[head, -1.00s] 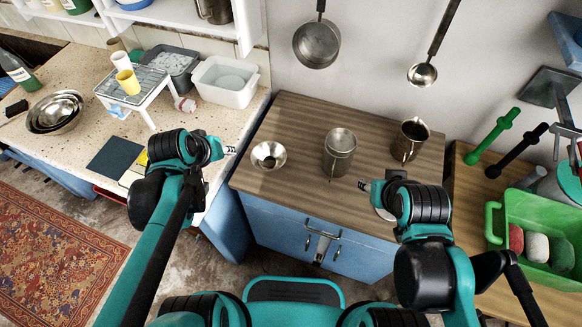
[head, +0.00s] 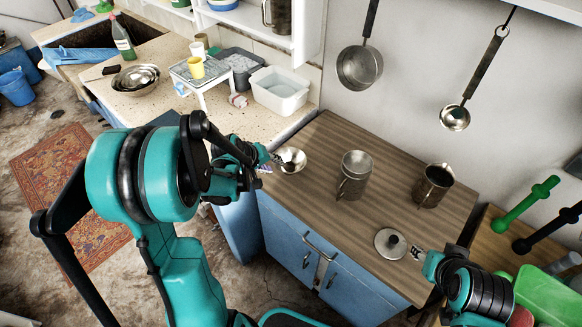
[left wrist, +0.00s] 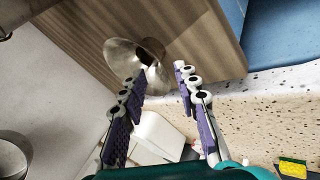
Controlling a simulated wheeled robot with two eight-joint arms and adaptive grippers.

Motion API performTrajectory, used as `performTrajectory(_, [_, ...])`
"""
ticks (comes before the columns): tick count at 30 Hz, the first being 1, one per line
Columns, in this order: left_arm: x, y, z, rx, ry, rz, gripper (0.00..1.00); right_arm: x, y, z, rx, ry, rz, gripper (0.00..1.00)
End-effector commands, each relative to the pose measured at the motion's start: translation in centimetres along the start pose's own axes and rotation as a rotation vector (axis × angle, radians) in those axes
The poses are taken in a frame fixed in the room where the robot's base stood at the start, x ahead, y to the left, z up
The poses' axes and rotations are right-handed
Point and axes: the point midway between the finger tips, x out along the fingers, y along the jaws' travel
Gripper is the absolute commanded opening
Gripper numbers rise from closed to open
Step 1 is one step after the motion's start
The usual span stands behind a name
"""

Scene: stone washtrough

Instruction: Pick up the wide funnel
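The wide funnel (head: 291,159) is a shiny metal cone on the left part of the wooden worktop. Its near left edge is partly hidden by my left gripper (head: 272,160). In the left wrist view the funnel (left wrist: 124,56) lies just beyond the fingertips, mostly toward the left finger. My left gripper (left wrist: 160,76) is open, its two purple-padded fingers apart with nothing held. I cannot tell whether it touches the funnel. My right gripper (head: 418,253) is at the worktop's right front, close to a round metal lid (head: 391,243); its finger opening is too small to judge.
A metal canister (head: 354,175) stands right of the funnel, and a dark metal jug (head: 433,186) farther right. A ladle (head: 455,117) and a pan (head: 360,68) hang on the wall. A white tub (head: 279,92) stands on the stone counter. The worktop's middle front is bare.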

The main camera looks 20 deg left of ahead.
Motion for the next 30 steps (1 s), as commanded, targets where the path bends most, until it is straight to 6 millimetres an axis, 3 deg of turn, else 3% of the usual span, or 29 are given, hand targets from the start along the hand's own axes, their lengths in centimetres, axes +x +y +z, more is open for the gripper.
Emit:
performTrajectory(11, [5.1,-0.3,-0.2,0.002,-0.001,0.000,0.31,2.2,0.0,1.6,0.000,0.000,0.000,0.42])
performTrajectory(18, [5.3,-0.1,-0.2,0.001,-0.001,-0.001,0.31,2.2,0.0,1.6,0.000,0.000,0.000,0.42])
performTrajectory(19, [5.3,-0.1,-0.2,0.001,-0.001,-0.001,0.28,2.2,0.0,1.6,0.000,0.000,0.000,0.42])
performTrajectory(22, [5.3,-0.1,-0.2,0.001,0.000,-0.001,0.02,2.2,0.0,1.6,0.000,0.000,0.000,0.42])
performTrajectory(30, [5.3,-0.2,-0.2,0.002,-0.001,-0.003,0.00,2.2,0.0,1.6,0.000,0.000,0.000,0.42])
